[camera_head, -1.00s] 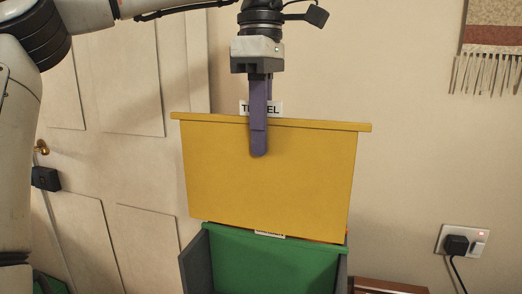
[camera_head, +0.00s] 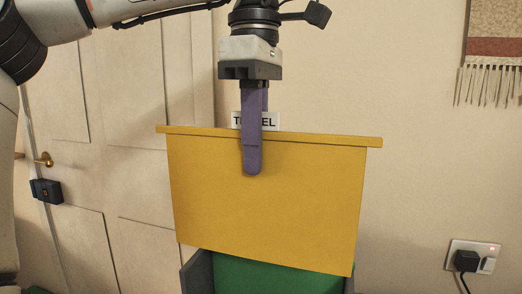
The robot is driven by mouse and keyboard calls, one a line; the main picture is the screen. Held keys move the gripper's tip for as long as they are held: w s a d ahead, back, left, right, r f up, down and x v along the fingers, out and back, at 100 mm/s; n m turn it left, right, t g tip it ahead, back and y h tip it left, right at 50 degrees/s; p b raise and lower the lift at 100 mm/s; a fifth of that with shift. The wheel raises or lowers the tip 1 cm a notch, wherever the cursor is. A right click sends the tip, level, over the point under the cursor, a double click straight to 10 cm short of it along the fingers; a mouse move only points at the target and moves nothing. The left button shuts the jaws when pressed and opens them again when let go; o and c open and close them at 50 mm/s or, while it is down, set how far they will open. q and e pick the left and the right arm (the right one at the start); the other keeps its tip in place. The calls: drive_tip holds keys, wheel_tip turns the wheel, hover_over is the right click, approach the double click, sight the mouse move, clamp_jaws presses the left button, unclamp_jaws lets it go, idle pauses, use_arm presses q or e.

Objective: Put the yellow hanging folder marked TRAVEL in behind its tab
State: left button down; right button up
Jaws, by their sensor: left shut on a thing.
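The yellow hanging folder (camera_head: 300,200) hangs upright, tilted slightly down to the right, with a white tab on its top edge. The tab is partly hidden by a finger; "T" and "EL" show. My left gripper (camera_head: 253,150) is shut on the folder's top edge near the middle, with its purple fingers pointing down. The grey box (camera_head: 197,275) stands below, with a green folder (camera_head: 270,277) inside. The yellow folder's lower edge overlaps the box top in view; I cannot tell whether it is inside. Tabs in the box are hidden. My right gripper is not in view.
A panelled door with a brass knob (camera_head: 44,159) and a dark lock box (camera_head: 46,191) is on the left. A wall socket with a black plug (camera_head: 466,261) is at lower right. A woven hanging (camera_head: 495,45) is at upper right. The wall between is bare.

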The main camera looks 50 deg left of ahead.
use_arm(q)
drive_tip(key=s+d, duration=0.6)
drive_tip(key=s, duration=0.5)
drive_tip(key=s+d+b, duration=0.1)
drive_tip(key=s+d, duration=0.6)
drive_tip(key=s, duration=0.5)
drive_tip(key=shift+s, duration=0.3)
idle(0.3)
